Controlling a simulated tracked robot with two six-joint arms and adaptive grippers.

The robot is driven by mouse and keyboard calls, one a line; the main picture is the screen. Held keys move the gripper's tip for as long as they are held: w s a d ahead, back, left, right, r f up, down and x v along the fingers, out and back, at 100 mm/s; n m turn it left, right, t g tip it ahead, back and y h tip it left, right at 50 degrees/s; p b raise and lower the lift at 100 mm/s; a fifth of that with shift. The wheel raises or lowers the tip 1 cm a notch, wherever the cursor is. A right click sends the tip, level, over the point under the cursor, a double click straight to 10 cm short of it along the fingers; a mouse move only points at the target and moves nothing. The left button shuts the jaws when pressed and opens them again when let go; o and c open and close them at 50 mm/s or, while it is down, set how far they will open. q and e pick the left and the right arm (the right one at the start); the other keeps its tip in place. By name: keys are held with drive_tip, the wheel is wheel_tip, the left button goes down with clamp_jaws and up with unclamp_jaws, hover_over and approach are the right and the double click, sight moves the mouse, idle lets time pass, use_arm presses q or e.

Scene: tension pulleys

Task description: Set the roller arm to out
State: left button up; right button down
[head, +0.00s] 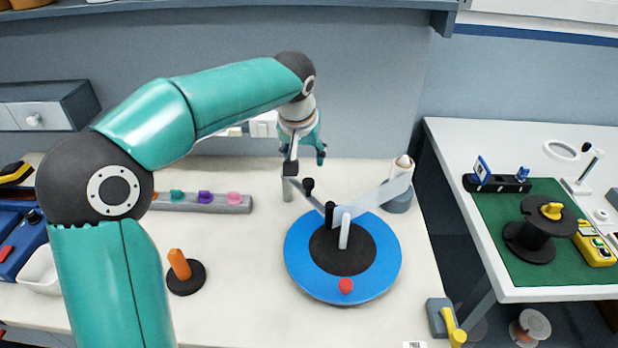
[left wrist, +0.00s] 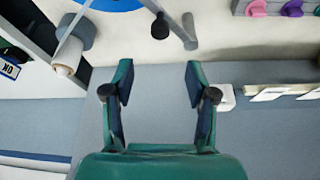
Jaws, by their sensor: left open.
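The roller arm (head: 317,201) is a thin grey bar. It runs from a grey post (head: 287,190) toward the blue turntable (head: 297,262) and has a black knob (head: 308,186) on it. A black roller (head: 330,211) stands by its inner end, close to a pale strip (head: 375,197). In the left wrist view the black knob (left wrist: 160,27) and the post (left wrist: 188,32) lie beyond the fingertips. My left gripper (head: 306,160) is open and empty, above and behind the post and knob, apart from both. It also shows in the left wrist view (left wrist: 158,82). My right gripper is not in view.
A white spool (head: 402,166) on a grey base stands right of the arm. The turntable carries a red knob (head: 345,286). An orange peg (head: 179,264) and a rail of coloured pieces (head: 205,202) are at left. A side table (head: 470,240) stands at right.

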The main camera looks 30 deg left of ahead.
sight(308, 182)
use_arm(q)
drive_tip(key=p+x, duration=0.1)
drive_tip(key=x, duration=1)
drive_tip(key=shift+f, duration=0.2)
drive_tip(key=shift+w+a+f, duration=0.1)
drive_tip(key=shift+f, duration=0.4)
